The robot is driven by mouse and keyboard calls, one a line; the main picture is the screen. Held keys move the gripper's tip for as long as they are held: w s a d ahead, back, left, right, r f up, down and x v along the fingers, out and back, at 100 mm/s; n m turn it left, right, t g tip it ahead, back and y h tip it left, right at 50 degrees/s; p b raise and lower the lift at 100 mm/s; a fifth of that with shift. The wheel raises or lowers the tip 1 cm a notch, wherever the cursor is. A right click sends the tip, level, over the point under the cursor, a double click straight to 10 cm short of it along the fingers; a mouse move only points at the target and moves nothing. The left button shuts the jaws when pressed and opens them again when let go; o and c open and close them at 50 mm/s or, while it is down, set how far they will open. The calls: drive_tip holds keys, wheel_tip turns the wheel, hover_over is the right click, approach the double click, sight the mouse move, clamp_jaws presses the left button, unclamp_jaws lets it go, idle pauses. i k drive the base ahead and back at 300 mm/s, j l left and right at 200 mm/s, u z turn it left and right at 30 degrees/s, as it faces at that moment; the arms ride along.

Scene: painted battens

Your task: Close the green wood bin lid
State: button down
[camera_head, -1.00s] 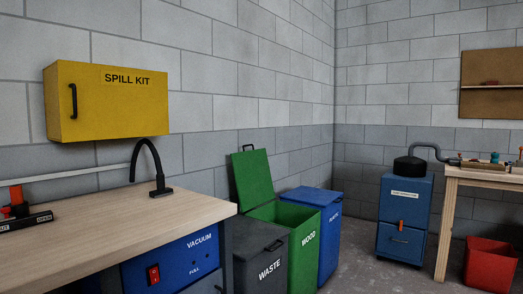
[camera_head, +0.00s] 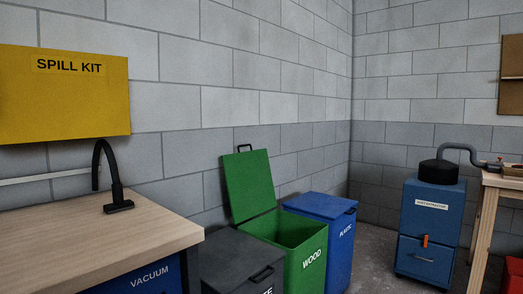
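The green wood bin (camera_head: 312,264) stands against the block wall, marked WOOD on its front. Its green lid (camera_head: 248,185) is open, tilted up and leaning back toward the wall, with a dark handle (camera_head: 244,148) at its top edge. The bin's inside shows and looks dark. My gripper is not in view.
A grey waste bin (camera_head: 240,262) with its lid shut stands left of the green bin. A blue plastic bin (camera_head: 330,210), also shut, stands to its right. A wooden-topped bench (camera_head: 90,245) fills the lower left. Open floor (camera_head: 372,262) lies between the bins and the blue extractor (camera_head: 428,225).

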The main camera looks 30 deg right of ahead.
sight(251, 192)
drive_tip(key=i+l, duration=0.2)
drive_tip(key=l, duration=0.2)
drive_tip(key=i+l+z, duration=0.1)
drive_tip(key=l, duration=0.3)
drive_tip(key=i+l, duration=0.25)
drive_tip(key=l+z, duration=0.05)
drive_tip(key=l, duration=0.05)
